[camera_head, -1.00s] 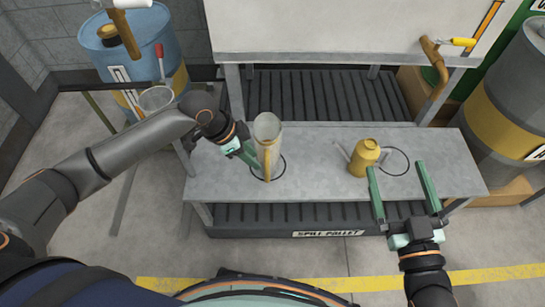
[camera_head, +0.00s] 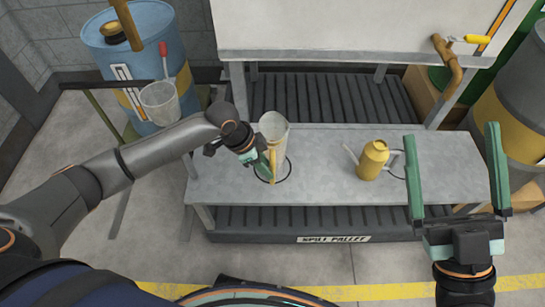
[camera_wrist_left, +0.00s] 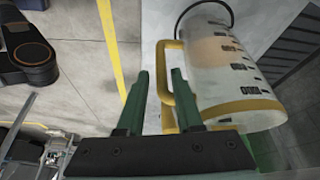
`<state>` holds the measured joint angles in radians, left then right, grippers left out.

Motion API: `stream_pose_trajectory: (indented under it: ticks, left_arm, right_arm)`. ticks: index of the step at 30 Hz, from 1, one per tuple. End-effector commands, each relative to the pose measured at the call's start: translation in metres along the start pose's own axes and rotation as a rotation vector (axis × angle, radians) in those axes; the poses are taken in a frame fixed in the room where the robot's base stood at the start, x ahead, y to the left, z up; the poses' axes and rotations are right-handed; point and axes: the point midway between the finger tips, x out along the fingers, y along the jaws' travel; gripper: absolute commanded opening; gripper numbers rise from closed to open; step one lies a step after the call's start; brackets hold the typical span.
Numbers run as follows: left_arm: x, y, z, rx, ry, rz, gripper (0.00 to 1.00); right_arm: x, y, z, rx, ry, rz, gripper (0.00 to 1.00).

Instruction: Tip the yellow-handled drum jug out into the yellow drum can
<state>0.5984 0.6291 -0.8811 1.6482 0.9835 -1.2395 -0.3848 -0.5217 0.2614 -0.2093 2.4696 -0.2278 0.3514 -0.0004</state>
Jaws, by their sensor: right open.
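The clear drum jug (camera_head: 274,127) with a yellow handle (camera_head: 271,184) stands upright, or nearly so, over a black ring on the bench's left part. I cannot tell whether its base touches the bench. My left gripper (camera_head: 265,170) is at the handle. In the left wrist view its fingers (camera_wrist_left: 160,85) are partly apart, with the handle bar (camera_wrist_left: 164,70) between them; firm contact is unclear. The jug's marked wall (camera_wrist_left: 225,65) is also there. The yellow drum can (camera_head: 372,162), with a thin spout at left, stands upright on the bench's right part. My right gripper (camera_head: 455,165) is open and empty.
The grey bench (camera_head: 325,165) is clear between jug and can. A spill pallet (camera_head: 330,225) lies beneath it. A blue drum (camera_head: 140,65), with a clear measuring jug (camera_head: 158,102) in front, stands at left. A white tank with a brass tap (camera_head: 447,60) is behind.

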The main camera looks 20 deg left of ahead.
Motion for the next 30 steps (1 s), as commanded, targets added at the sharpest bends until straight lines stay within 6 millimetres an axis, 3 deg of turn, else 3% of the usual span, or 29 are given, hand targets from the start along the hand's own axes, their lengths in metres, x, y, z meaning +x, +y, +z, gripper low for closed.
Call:
stream_pose_trajectory:
  ticks: [6,10,16,25,30]
  left_arm:
    - [0.009,0.0,0.0,0.001,0.0,0.0,0.35]
    - [0.023,-0.001,0.002,0.0,-0.001,0.001,0.35]
    - [0.052,-0.001,0.003,-0.001,0.0,0.001,0.35]
    - [0.056,-0.001,0.002,0.001,0.0,0.0,0.35]
    - [0.056,-0.002,0.002,0.001,0.0,0.0,0.18]
  right_arm:
    - [-0.001,-0.001,-0.013,-0.016,0.062,-0.005,1.0]
    - [-0.003,-0.003,-0.033,-0.039,0.155,-0.014,1.0]
    - [-0.012,-0.009,-0.02,-0.011,0.146,-0.017,1.0]
    - [-0.012,-0.009,-0.019,-0.005,0.143,-0.017,1.0]
    - [-0.012,-0.009,-0.019,-0.005,0.143,-0.017,1.0]
